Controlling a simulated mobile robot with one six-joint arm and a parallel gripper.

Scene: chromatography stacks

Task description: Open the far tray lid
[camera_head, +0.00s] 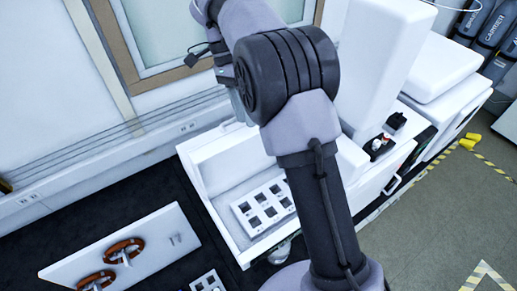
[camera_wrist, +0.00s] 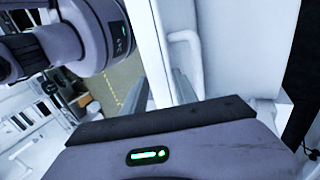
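A white bench unit with an open, white-walled tray bay (camera_head: 215,165) stands in the middle of the head view. A white rack with several dark square openings (camera_head: 262,210) lies in it. I cannot tell which panel is the far tray lid. My arm crosses in front and hides my gripper in the head view. In the wrist view my gripper (camera_wrist: 164,92) shows two thin grey fingers, apart. A white panel edge (camera_wrist: 160,50) runs between them; contact is unclear. A white bar handle (camera_wrist: 185,42) on a white surface is just beyond the fingers.
Tall white instruments (camera_head: 385,60) stand right of my arm, with a small handle (camera_head: 392,186) on one front. A white board with brown rings (camera_head: 150,250) is at the lower left.

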